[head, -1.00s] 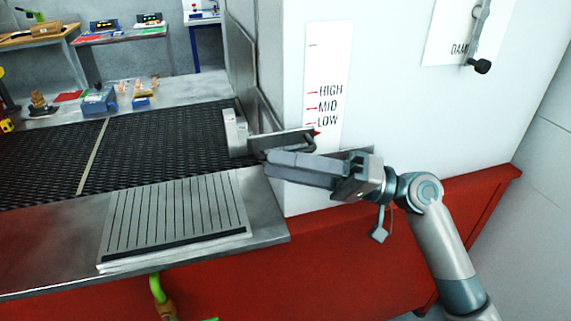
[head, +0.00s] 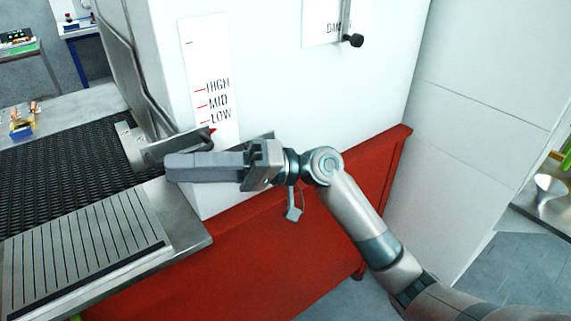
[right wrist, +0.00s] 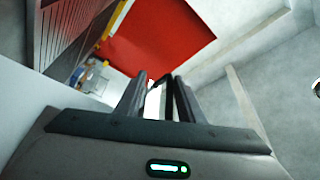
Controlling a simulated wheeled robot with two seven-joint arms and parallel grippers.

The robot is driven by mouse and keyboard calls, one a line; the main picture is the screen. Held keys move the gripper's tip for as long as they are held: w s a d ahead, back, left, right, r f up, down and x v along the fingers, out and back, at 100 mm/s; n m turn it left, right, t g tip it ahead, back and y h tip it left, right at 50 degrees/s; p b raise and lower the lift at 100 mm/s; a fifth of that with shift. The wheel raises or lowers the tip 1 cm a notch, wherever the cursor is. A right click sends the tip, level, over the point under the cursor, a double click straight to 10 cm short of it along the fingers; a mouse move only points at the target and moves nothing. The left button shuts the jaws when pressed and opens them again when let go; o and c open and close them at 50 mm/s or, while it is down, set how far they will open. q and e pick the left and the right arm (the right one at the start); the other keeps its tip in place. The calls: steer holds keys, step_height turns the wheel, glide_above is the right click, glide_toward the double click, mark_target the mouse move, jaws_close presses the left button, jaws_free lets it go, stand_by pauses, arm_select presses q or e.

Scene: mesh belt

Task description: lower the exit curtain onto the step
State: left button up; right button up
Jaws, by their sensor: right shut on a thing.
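My right gripper (head: 178,166) lies in front of the white housing's lower corner, its fingers pointing left over the belt's edge. It is shut on the grey metal bar of the exit curtain (head: 172,147), partly hidden behind the fingers. The bar's red pointer (head: 212,131) sits just below the LOW mark of the white scale (head: 209,75). In the right wrist view my gripper (right wrist: 158,85) shows two dark fingers close together, with a narrow part between them. Contact between curtain and step cannot be made out. My left gripper is out of view.
The black mesh belt (head: 62,152) runs left from the white housing (head: 280,90). A slotted plate (head: 80,250) lies on the metal ledge in front. A damper lever with black knob (head: 353,40) is above right. The red base (head: 270,255) stands below; floor lies at right.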

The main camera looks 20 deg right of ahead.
arm_select(q)
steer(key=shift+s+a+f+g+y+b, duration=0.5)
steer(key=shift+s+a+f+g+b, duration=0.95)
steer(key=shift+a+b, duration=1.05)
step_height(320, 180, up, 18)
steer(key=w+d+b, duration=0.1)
steer(key=b, duration=0.6)
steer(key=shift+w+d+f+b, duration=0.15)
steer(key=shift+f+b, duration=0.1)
steer(key=shift+b, duration=0.15)
arm_select(e)
steer(key=v, duration=2)
